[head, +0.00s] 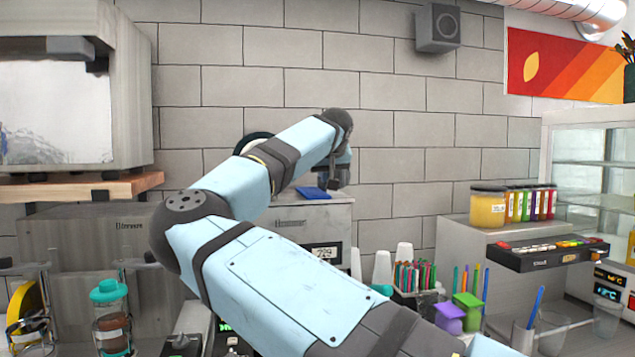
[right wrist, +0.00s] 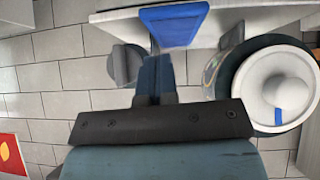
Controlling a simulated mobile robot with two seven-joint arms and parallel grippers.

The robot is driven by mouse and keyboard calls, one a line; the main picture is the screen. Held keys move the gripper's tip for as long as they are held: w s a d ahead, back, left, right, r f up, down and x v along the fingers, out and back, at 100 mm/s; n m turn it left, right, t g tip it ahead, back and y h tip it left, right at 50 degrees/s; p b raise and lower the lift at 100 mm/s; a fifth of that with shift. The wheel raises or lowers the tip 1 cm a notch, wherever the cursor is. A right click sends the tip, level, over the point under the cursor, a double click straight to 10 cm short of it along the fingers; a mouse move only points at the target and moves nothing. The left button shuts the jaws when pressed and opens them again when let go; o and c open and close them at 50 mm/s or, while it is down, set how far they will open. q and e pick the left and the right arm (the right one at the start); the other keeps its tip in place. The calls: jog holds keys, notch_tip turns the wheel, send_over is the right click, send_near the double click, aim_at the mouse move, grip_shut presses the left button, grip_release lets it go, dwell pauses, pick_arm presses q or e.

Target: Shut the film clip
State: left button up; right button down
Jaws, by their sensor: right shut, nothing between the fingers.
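The cup sealer (head: 325,220) is the grey machine against the back wall, partly hidden by my right arm. A flat blue piece, which looks like the film clip (head: 313,192), lies on top of it. It also shows in the right wrist view (right wrist: 174,24), at the edge of a pale panel. The white film roll (right wrist: 275,85) is right of the fingers there; in the head view only its rim shows behind my arm. My right gripper (right wrist: 155,72) is shut and empty, its tips close to the blue piece; I cannot tell whether they touch. My left gripper is out of view.
Jars (head: 488,207) stand on a counter further right. A teal-lidded shaker (head: 110,310) is at the lower left.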

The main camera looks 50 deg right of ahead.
pick_arm(q)
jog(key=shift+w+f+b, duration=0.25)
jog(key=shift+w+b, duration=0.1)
jog(key=shift+b, duration=0.7)
pick_arm(e)
jog(key=v, duration=1)
jog(key=shift+r, duration=0.25)
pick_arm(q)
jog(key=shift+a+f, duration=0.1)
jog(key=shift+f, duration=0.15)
pick_arm(e)
jog(key=shift+w+d, duration=0.1)
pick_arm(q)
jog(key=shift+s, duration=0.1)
pick_arm(e)
jog(key=shift+f, duration=0.1)
